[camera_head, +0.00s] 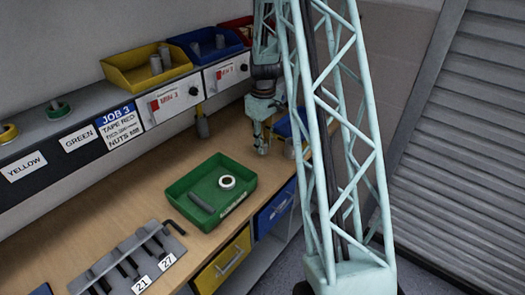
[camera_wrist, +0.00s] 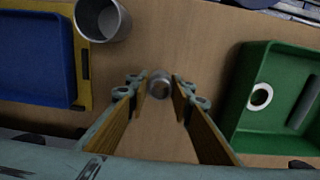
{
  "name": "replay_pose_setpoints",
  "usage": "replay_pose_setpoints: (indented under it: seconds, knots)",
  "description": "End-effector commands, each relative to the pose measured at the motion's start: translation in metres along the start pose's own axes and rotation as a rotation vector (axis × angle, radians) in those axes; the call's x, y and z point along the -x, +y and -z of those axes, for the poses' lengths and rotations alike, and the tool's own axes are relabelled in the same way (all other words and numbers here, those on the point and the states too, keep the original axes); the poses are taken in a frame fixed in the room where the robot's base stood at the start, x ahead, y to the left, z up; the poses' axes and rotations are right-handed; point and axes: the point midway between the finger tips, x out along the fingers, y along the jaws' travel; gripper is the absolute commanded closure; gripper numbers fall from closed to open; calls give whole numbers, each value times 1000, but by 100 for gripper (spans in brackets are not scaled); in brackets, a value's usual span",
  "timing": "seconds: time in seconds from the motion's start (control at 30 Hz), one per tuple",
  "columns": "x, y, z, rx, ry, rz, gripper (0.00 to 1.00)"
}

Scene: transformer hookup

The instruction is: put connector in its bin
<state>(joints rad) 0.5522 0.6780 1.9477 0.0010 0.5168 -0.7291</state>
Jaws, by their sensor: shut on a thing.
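My gripper (camera_head: 262,148) points down over the wooden bench, to the right of the green tray. In the wrist view my gripper (camera_wrist: 158,85) has its fingertips on either side of a small grey round piece, which looks like the connector (camera_wrist: 159,84). The piece shows end-on, and its length is hard to tell. A blue bin with a yellow edge (camera_wrist: 35,60) lies to the left in the wrist view; in the head view the blue bin (camera_head: 285,125) is partly hidden behind my lattice arm. I cannot tell from labels which bin is the connector's.
A green tray (camera_head: 180,187) holds a white ring (camera_head: 227,182) and a dark cylinder (camera_head: 202,202). A grey cup (camera_wrist: 103,18) stands beside the blue bin. Yellow (camera_head: 125,73), blue (camera_head: 190,45) and red (camera_head: 236,24) bins line the shelf. A tool rack (camera_head: 130,260) sits at front left.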

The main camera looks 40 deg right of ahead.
Motion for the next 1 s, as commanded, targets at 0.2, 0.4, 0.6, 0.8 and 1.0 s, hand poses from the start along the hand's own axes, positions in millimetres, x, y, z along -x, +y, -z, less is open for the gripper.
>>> replay_pose_setpoints:
  seconds: [0.2,0.4,0.6,0.8,1.0]
  knots:
    - [-5,4,8,0,-1,1,90]
    - [-27,4,7,0,-1,1,90]
    - [-36,4,7,0,-1,0,90]
    - [-36,4,7,0,0,0,90]
    - [-39,4,7,0,0,0,90]
